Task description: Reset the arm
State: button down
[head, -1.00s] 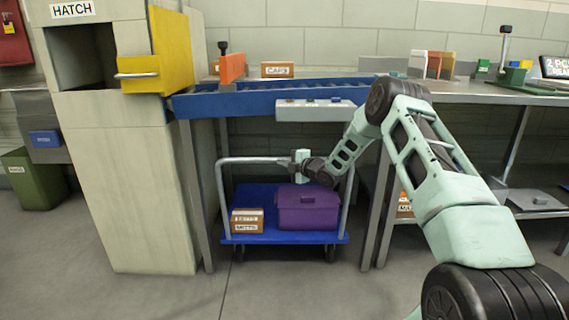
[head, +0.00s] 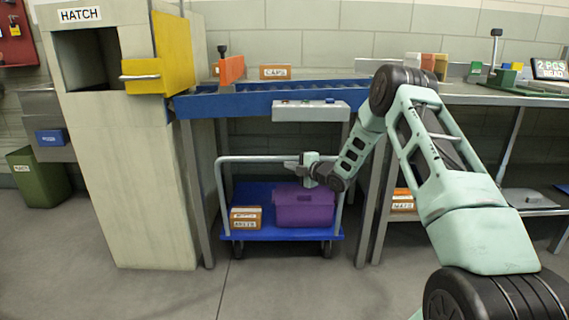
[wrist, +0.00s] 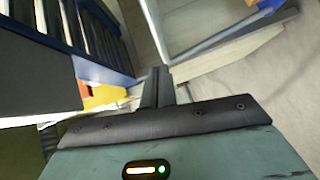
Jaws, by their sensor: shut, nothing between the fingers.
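My gripper (head: 291,165) is in the middle of the head view, in front of the conveyor's underside and above the blue cart (head: 290,234). Its fingers point left, close to the cart's grey handle rail (head: 245,158); I cannot tell if they touch it. In the wrist view the gripper's dark fingers (wrist: 157,85) are together with nothing between them. My arm reaches in from the lower right and bends at a high elbow.
A purple box (head: 304,207) and a small brown carton (head: 245,217) sit on the cart. The blue conveyor (head: 225,104) with a grey control box (head: 305,112) is above. The hatch cabinet (head: 115,180) with its open yellow door (head: 172,52) stands left. Floor in front is clear.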

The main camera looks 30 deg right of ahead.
jog(key=shift+p+v, duration=0.35)
jog(key=shift+v, duration=2)
jog(key=s+a+r+m+g, duration=0.1)
jog(key=a+r+m+g, duration=0.1)
jog(key=a, duration=0.8)
jog(key=s+a+r+m+g, duration=0.1)
jog(key=a+r+m+g, duration=0.15)
jog(key=a, duration=0.85)
jog(key=s+a+r+m+g, duration=0.1)
jog(key=s+a+m+g, duration=0.15)
jog(key=s+a, duration=0.55)
jog(key=s+a+r+m+g+h, duration=0.1)
jog(key=s+a+g, duration=0.1)
jog(key=s+a, duration=0.4)
jog(key=s+a+m+g, duration=0.15)
jog(key=s+a, duration=0.25)
jog(key=s, duration=0.4)
jog(key=s+a+m+g+h, duration=0.15)
jog(key=s+g, duration=0.35)
jog(key=s, duration=1.6)
notch_tip(320, 180, up, 31)
jog(key=p, duration=3)
jog(key=shift+s+f, duration=0.15)
jog(key=shift+f, duration=0.05)
jog(key=shift+g, duration=0.25)
